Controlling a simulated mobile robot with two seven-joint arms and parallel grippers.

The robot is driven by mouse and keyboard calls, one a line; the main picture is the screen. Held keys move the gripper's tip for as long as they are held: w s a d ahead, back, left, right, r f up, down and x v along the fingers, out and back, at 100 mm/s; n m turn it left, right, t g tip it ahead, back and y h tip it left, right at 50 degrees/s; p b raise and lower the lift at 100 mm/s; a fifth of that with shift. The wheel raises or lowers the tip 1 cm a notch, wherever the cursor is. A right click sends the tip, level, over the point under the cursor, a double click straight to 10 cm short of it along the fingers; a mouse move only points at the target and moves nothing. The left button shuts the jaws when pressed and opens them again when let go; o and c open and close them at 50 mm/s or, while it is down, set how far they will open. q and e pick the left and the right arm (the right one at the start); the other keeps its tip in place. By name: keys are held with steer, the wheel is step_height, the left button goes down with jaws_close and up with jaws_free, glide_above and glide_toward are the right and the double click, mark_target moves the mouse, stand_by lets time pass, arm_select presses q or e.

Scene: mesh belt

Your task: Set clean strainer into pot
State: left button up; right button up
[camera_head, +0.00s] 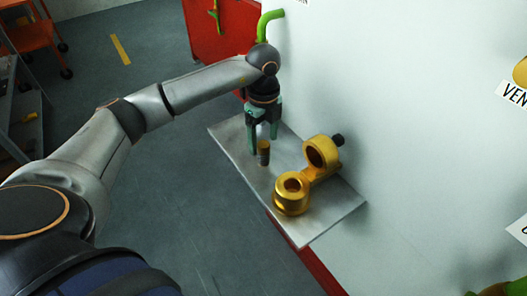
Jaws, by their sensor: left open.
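A small upright cylinder, brown with a darker top, which looks like the strainer (263,154), stands on a grey metal shelf (235,138). A brass pot (291,198) sits to its right on the shelf, with its round mouth open and facing up. A brass ring-shaped part (320,153) joined to the pot stands tilted behind it, with a black knob. My left gripper (264,145) points down, open, with its green fingers just above and around the strainer's upper end. Whether a finger touches the strainer is hard to tell. My right gripper is out of view.
A white wall (400,130) rises close behind the shelf. A green bent pipe (268,22) and a red cabinet (222,40) are beyond my left wrist. An orange cart (35,38) stands far left. The shelf's front left part is clear.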

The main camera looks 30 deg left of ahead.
arm_select(q)
steer(key=shift+f, duration=0.7)
jaws_close()
steer(key=shift+d, duration=0.1)
